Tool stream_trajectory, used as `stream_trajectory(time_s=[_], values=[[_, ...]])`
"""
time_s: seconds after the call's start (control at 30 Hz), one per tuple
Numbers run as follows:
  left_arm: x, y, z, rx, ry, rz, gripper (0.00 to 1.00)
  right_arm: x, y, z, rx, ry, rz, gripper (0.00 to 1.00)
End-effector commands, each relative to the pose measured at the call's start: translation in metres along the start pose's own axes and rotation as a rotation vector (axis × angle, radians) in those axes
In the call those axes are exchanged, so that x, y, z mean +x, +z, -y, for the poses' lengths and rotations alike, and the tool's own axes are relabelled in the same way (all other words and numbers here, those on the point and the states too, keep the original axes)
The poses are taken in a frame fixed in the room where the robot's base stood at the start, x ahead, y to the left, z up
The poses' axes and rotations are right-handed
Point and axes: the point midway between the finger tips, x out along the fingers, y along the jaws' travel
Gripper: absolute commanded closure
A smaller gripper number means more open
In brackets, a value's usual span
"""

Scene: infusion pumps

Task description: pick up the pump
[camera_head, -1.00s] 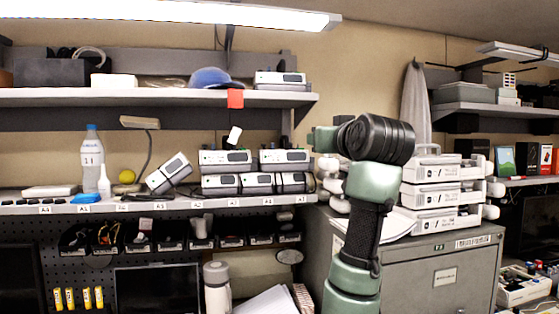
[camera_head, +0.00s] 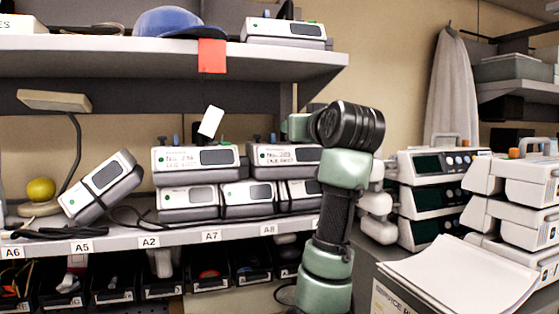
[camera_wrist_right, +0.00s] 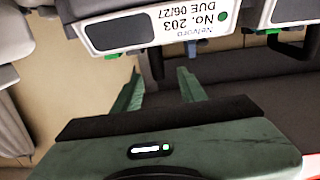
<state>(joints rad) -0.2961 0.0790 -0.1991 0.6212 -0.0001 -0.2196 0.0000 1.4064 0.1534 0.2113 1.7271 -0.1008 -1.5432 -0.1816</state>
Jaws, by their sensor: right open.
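A white and grey pump labelled No. 203 (camera_head: 286,156) sits on top of another pump on the shelf, partly hidden by my right arm. It also shows upside down in the right wrist view (camera_wrist_right: 130,28), with a dark stub (camera_wrist_right: 156,62) on its top edge. My right gripper (camera_wrist_right: 160,88) is open, its two green fingers pointing at that top edge on either side of the stub; contact cannot be told. In the head view most of the gripper is hidden behind the wrist. A similar pump (camera_head: 196,159) stands to the left. My left gripper is not in view.
More pumps (camera_head: 249,198) fill the lower row, and one (camera_head: 101,187) leans at the left. An upper shelf (camera_head: 120,62) hangs above. Bins (camera_head: 110,280) sit below. White stacked devices (camera_head: 440,165) and papers (camera_head: 460,275) are on the cabinet at right.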

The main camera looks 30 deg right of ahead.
Motion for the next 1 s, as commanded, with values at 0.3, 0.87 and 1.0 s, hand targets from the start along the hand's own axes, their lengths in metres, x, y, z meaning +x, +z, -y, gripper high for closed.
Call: stream_trajectory(time_s=[0.3, 0.87, 1.0], values=[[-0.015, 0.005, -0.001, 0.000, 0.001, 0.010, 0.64, 0.023, -0.003, 0.000, 0.000, -0.001, 0.003, 0.59], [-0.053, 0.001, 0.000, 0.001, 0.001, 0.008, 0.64, 0.079, 0.000, -0.002, 0.000, -0.001, 0.001, 0.59], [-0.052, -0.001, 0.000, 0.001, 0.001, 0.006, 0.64, 0.078, 0.000, -0.002, 0.000, -0.001, 0.000, 0.61]])
